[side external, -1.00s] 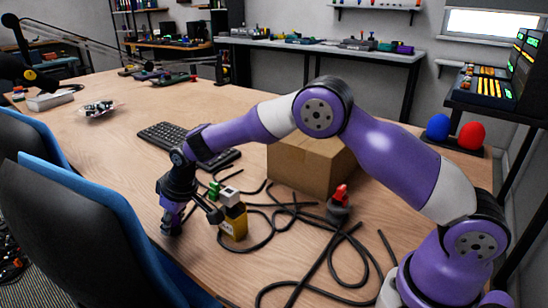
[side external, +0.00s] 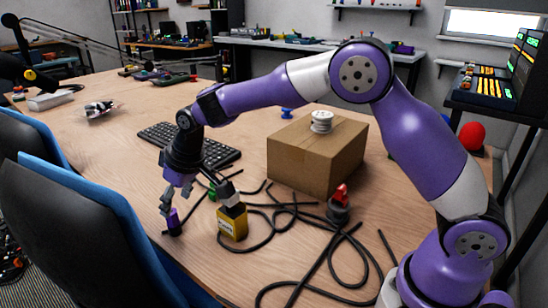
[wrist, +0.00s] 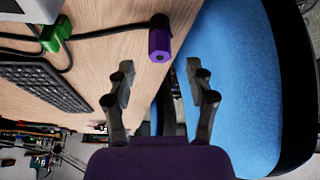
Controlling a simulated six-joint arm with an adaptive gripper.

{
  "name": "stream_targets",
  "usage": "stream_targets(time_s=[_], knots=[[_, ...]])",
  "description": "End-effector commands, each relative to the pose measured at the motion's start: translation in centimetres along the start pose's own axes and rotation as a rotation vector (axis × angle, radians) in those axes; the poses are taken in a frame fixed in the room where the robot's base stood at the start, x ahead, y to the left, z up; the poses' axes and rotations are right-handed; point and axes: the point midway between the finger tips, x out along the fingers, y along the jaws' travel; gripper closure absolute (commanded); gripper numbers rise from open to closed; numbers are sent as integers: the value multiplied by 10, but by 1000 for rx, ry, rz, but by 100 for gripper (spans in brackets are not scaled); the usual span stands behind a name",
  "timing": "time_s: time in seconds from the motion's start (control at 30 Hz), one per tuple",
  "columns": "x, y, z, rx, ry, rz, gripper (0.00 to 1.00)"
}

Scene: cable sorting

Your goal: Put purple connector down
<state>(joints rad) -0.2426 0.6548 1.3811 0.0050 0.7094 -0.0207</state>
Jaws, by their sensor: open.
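The purple connector (side external: 173,222) stands on the wooden table near its front edge, on the end of a black cable. It also shows in the wrist view (wrist: 159,44), beyond and between my fingers. My gripper (side external: 197,200) is open and empty, its fingers spread wide and tilted above the connector in the side view. In the wrist view my gripper (wrist: 158,72) shows both fingertips apart, with nothing between them. A green connector (side external: 212,191) lies behind my gripper, partly hidden; it also shows in the wrist view (wrist: 55,34).
A yellow block (side external: 232,226) stands close to my right finger. Black cables (side external: 290,215) tangle across the table. A blue chair (side external: 110,215) is just past the table edge.

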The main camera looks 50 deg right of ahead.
Motion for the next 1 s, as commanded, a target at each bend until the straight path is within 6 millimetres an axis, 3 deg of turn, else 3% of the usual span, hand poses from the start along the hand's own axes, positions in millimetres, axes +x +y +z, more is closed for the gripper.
stream_targets(time_s=[0.1, 0.37, 0.47, 0.57, 0.7, 0.9, 1.0], knots=[[-24, 0, -1, 0, 4, 0, 38], [-58, 5, 4, 10, 7, 4, 38], [-89, 16, 19, 38, 21, 15, 38], [-129, 29, 50, 78, 37, 31, 38], [-174, 42, 109, 141, 62, 58, 38], [-194, 46, 183, 209, 86, 89, 38], [-194, 45, 204, 228, 92, 97, 38]])
